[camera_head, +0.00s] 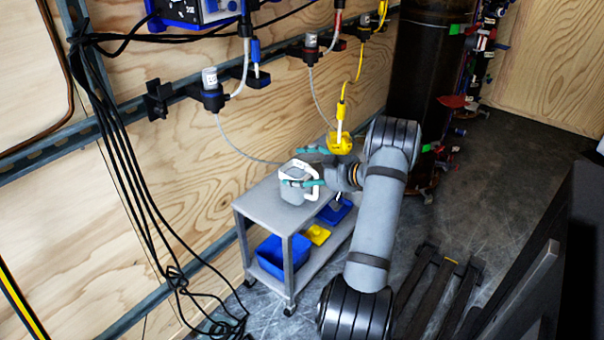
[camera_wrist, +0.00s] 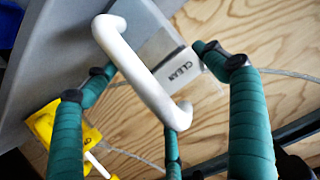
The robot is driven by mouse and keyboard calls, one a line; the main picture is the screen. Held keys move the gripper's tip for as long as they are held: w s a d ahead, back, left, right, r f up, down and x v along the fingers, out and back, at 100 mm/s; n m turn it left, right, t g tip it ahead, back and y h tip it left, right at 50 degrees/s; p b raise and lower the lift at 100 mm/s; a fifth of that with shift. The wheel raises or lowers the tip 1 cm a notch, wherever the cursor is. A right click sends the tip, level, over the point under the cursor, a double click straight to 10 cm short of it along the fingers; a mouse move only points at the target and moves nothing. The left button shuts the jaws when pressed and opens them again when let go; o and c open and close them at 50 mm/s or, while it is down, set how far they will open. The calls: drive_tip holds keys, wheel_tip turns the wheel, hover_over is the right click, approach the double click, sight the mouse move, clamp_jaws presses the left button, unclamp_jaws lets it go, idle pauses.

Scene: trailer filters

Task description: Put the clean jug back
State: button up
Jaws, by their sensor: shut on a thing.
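The pale grey jug (camera_head: 295,192) with a white handle is at the grey cart's top (camera_head: 262,210) in the head view. I cannot tell whether its base touches the surface. In the wrist view the jug's face (camera_wrist: 180,68) carries a label reading "CLEAN", and its white handle (camera_wrist: 135,70) crosses the middle. My gripper (camera_head: 308,168) has teal-wrapped fingers and comes from the right at the handle side. The fingers (camera_wrist: 150,88) are shut on the jug, on both sides of the handle. The exact contact is partly hidden.
A blue bin (camera_head: 272,256) and a yellow item (camera_head: 316,235) are on the cart's lower shelf. A yellow fitting (camera_head: 340,142) is behind my gripper, near the wall. An empty black bracket (camera_head: 158,98) and filter units (camera_head: 212,94) line the wall rail. Black cables (camera_head: 130,170) hang left of the cart.

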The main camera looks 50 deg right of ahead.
drive_tip(key=o, duration=1.6)
drive_tip(key=shift+f, duration=0.1)
drive_tip(key=shift+o, duration=0.4)
drive_tip(key=shift+r, duration=0.2)
drive_tip(key=p+v, duration=0.4)
drive_tip(key=v, duration=0.8)
drive_tip(key=shift+c, duration=0.3)
